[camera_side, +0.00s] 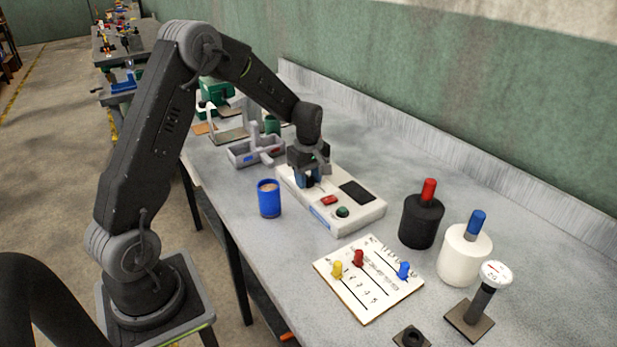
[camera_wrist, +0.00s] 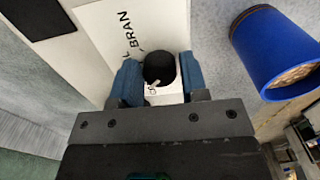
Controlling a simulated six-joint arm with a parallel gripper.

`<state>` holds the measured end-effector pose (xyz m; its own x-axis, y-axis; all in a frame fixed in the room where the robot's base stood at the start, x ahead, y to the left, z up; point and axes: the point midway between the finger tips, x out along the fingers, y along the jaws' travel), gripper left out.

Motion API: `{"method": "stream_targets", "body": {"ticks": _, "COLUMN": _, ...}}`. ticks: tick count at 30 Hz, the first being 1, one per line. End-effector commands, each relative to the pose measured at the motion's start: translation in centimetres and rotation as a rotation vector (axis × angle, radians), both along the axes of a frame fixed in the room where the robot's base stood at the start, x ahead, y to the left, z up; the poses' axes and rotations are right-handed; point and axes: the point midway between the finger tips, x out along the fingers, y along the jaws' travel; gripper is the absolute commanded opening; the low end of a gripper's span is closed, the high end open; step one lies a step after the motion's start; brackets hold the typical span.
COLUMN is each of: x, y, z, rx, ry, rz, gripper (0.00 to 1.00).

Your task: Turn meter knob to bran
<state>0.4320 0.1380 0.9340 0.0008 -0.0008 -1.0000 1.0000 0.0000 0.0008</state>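The meter knob (camera_wrist: 159,68) is round and black, with a small pale mark at its lower edge in the wrist view. It sits on the white meter box (camera_side: 361,211), whose printed word BRAN shows above and left of the knob in the wrist view. Another label below the knob is partly covered. My gripper (camera_wrist: 160,72) points down over the box, its blue fingers on either side of the knob and seemingly pressed against it. In the side view my gripper (camera_side: 309,180) hides most of the knob.
A blue cup (camera_side: 269,200) stands close beside the box. The box carries a red button (camera_side: 330,200), a green button (camera_side: 342,212) and a dark panel (camera_side: 356,193). A slider board (camera_side: 360,300), black bottle (camera_side: 421,222) and white bottle (camera_side: 462,260) stand to the right.

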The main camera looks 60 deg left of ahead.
Motion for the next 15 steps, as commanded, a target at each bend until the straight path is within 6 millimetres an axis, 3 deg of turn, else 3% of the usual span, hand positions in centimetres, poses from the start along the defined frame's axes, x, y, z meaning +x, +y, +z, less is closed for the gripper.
{"method": "stream_targets", "body": {"ticks": 9, "x": 0.01, "y": 0.00, "z": 0.04, "rx": 0.000, "ry": 0.000, "rz": 0.000, "gripper": 0.10}}
{"method": "stream_targets", "body": {"ticks": 15, "x": 0.01, "y": 0.00, "z": 0.05, "rx": 0.000, "ry": 0.000, "rz": -0.011, "gripper": 0.09}}
